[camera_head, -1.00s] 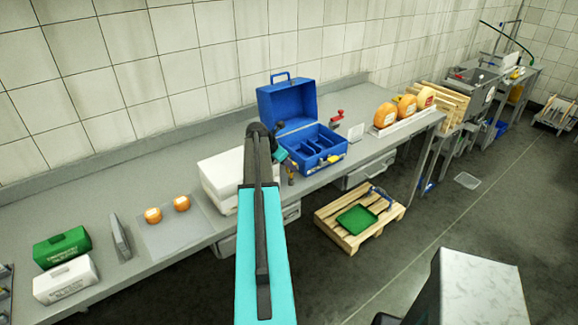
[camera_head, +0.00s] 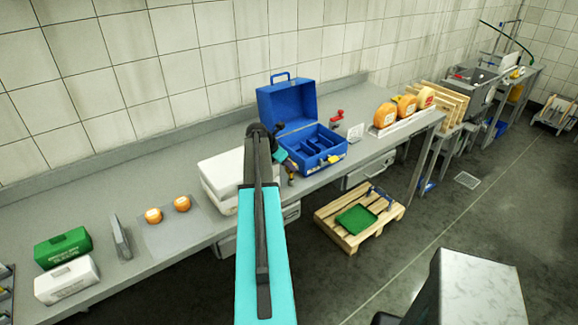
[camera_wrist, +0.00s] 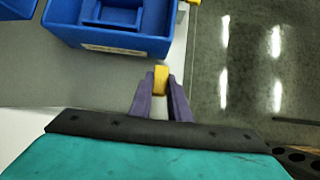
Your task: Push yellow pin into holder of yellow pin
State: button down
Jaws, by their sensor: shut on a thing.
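My gripper (camera_wrist: 160,98) has purple fingers shut on a small yellow piece, which I take to be the yellow pin (camera_wrist: 161,78). In the wrist view the pin sticks out past the fingertips, just in front of the blue case (camera_wrist: 113,38). I cannot tell whether pin and case touch. In the head view my gripper (camera_head: 290,176) is at the front left corner of the open blue case (camera_head: 290,104), partly hidden by my arm. Another yellow piece (camera_head: 334,160) is on the case's front; its edge shows in the wrist view (camera_wrist: 194,2). I cannot make out the pin's holder.
A white box (camera_head: 222,172) stands left of the case on the long grey counter (camera_head: 110,192). A red-handled item (camera_head: 338,118) and a row of cheese wheels (camera_head: 386,116) stand to the right. A wooden pallet (camera_head: 330,222) with a green tray (camera_head: 356,219) lies on the floor.

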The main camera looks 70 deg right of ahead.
jog(key=shift+f, duration=0.65)
dwell(0.6)
jog(key=c, duration=1.6)
grip_release()
jog(key=shift+a+b, duration=0.1)
jog(key=shift+b, duration=0.2)
jog(key=b+v, duration=0.4)
jog(key=v, duration=0.9)
jog(key=shift+w+a+r+b, duration=0.2)
jog(key=shift+a+r+b, duration=0.05)
jog(key=shift+b, duration=0.1)
jog(key=shift+s+d, duration=0.1)
jog(key=shift+d, duration=0.05)
